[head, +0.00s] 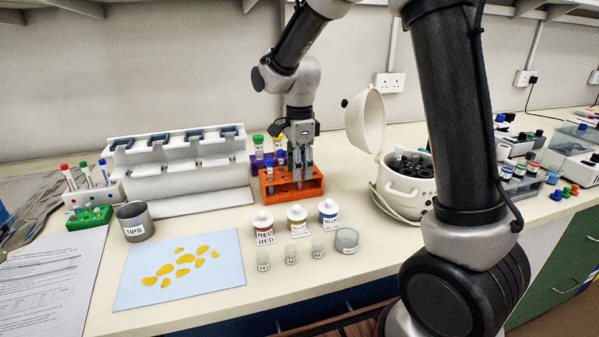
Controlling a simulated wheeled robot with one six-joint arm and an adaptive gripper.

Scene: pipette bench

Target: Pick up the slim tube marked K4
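My gripper (300,172) points down over the orange rack (292,188) near the middle of the bench. Its fingers reach among the slim tubes standing there. One slim tube (270,170) with a dark cap shows just left of the fingers, and another has its top close by the fingers. The fingers and wrist hide part of the rack. The markings on these tubes are too small to read, so I cannot tell which is K4. I cannot tell whether the fingers are open or closed around a tube.
In front are bottles marked RED (264,228) and BLUE (329,213), and small cups. Left are a TIPS pot (135,222) and a blue mat (215,278).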

